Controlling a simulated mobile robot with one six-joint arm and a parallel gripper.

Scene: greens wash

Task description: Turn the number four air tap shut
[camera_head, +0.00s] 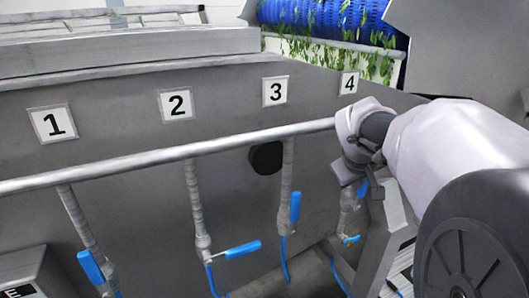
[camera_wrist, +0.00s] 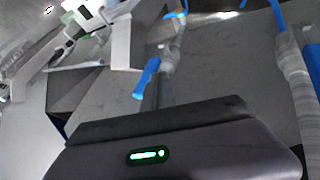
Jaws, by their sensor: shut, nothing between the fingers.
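The number four label (camera_head: 349,83) is on the grey tank wall. Below it is the number four tap, with its blue lever (camera_head: 363,188) partly hidden by my gripper (camera_head: 362,181). The visible part of the lever runs roughly along its pipe. In the wrist view, a blue lever (camera_wrist: 146,78) lies beside a grey pipe, just beyond my gripper (camera_wrist: 165,112). My gripper is shut and empty, in front of the number four pipe. I cannot tell whether it touches the lever.
Number three's lever (camera_head: 295,207) runs along its pipe; number two's lever (camera_head: 243,249) sticks out sideways. Number one's lever (camera_head: 90,267) is at lower left. A horizontal rail (camera_head: 180,153) crosses above the taps. A metal frame (camera_head: 385,240) stands close to the right.

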